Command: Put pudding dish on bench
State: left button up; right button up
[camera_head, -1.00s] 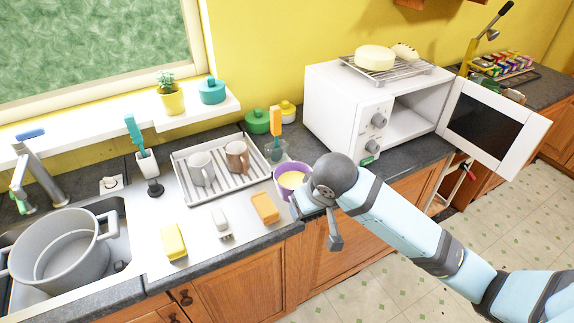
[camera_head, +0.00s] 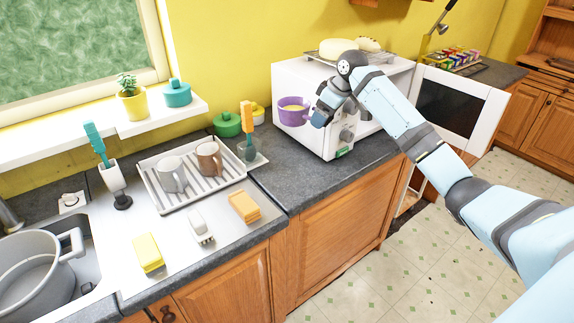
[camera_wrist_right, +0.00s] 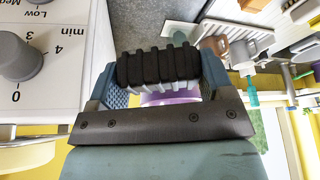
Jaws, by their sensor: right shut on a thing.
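The pudding dish (camera_head: 292,117) is a small purple bowl with pale yellow pudding inside. The dish looks roughly upright. In the wrist view a purple part of the dish (camera_wrist_right: 172,97) shows behind the gripper's dark ribbed fingers (camera_wrist_right: 158,68); most of it is hidden. The grey bench top (camera_head: 298,180) is below. My left gripper is not in view.
The white microwave (camera_head: 305,88) has its door (camera_head: 445,107) open to the right. A drying rack (camera_head: 180,205) with two mugs, a sponge (camera_head: 244,207), a brush (camera_head: 200,228) and a yellow block (camera_head: 148,252) lie to the left. The bench before the microwave is clear.

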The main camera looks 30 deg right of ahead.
notch_tip(320, 180, down, 15)
jog(key=shift+r+p, duration=0.1)
jog(key=shift+p, duration=0.35)
jog(key=shift+f, duration=2.25)
jog(key=o, duration=1.2)
jog(key=shift+f, duration=0.1)
jog(key=shift+o, duration=0.4)
jog(key=v, duration=1.2)
